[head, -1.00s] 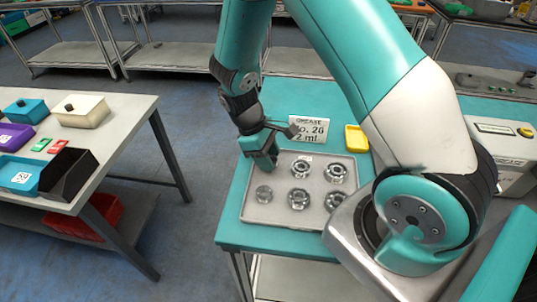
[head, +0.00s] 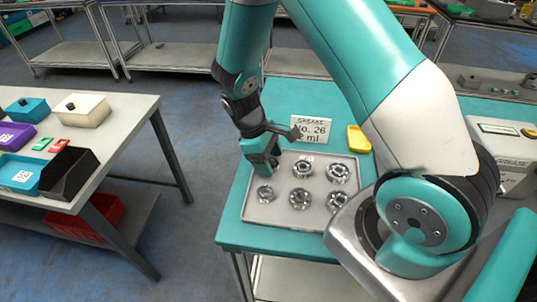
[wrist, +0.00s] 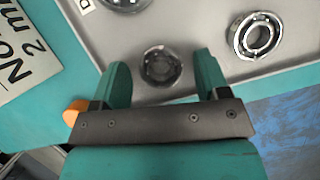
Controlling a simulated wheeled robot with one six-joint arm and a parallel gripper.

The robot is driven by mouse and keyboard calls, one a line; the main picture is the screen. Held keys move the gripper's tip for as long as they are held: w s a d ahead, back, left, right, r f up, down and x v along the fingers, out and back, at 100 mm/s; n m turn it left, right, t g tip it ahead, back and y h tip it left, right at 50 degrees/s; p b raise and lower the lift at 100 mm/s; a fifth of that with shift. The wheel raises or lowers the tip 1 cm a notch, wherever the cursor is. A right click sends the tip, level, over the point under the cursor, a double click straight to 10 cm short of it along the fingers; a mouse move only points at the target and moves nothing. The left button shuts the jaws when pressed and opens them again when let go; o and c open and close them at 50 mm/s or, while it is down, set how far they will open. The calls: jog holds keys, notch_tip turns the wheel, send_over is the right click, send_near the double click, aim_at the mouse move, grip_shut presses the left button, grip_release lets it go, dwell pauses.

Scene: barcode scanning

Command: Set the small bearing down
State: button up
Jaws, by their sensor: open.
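The small bearing (wrist: 160,66) shows between my open fingertips in the wrist view and appears to rest on the grey tray. It is darker and looks smaller than the bearing to its right. In the head view my gripper hides it. My gripper (head: 265,168) points down over the left far part of the tray (head: 257,216). In the wrist view my gripper (wrist: 162,78) has a finger on each side of the bearing, with gaps visible.
Several other bearings lie on the tray, one nearest at the left front (head: 265,194) and one beside it (head: 299,199). A grease sign (head: 312,130) and a yellow dish (head: 358,139) stand behind. The side table (head: 120,110) at left holds boxes and bins.

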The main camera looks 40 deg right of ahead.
jog(key=shift+r, duration=0.4)
jog(key=b+v, duration=0.1)
jog(key=v, duration=1.1)
jog(key=s+a+r+t+y, duration=0.1)
jog(key=s+a+r+y, duration=0.1)
jog(key=s+a+r, duration=0.2)
jog(key=s+a+r+t+y, duration=0.1)
jog(key=s+a+r+y, duration=0.1)
jog(key=s, duration=0.7)
jog(key=s+a+r+t+y, duration=0.1)
jog(key=s+a+r+y, duration=0.1)
jog(key=s+a+r, duration=0.3)
jog(key=shift+s+a+r+t+y, duration=0.3)
jog(key=shift+s+a, duration=0.35)
jog(key=shift+a, duration=0.15)
jog(key=shift+d, duration=0.15)
